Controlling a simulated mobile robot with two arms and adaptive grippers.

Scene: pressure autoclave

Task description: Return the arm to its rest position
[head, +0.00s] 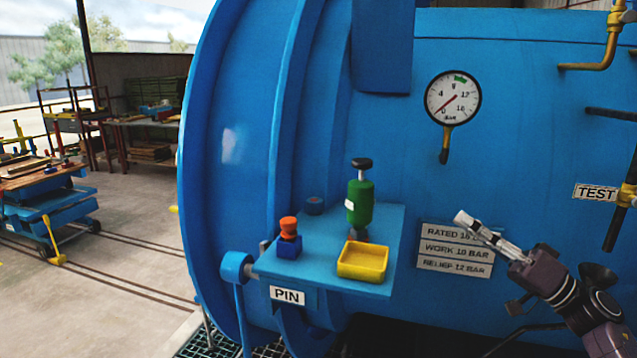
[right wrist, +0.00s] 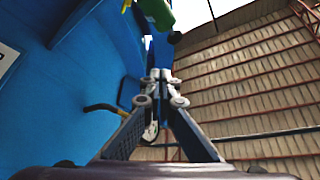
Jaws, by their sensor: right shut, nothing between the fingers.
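My right gripper (head: 466,220) is in the head view at the lower right, in front of the blue autoclave vessel (head: 520,120). Its fingers point up and left, over the right part of the rating plates (head: 450,247). The right wrist view shows its fingers (right wrist: 160,78) together with nothing between them. In that view they point up toward the roof, with a green object (right wrist: 157,14) beyond them. My left gripper is not in view.
A blue shelf labelled PIN (head: 287,295) carries a yellow tray (head: 362,262), a green valve-like part (head: 360,202) and an orange-topped blue block (head: 289,245). A pressure gauge (head: 453,97) is above. Pipes and a TEST label (head: 596,193) are at right. Open floor (head: 130,230) lies left.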

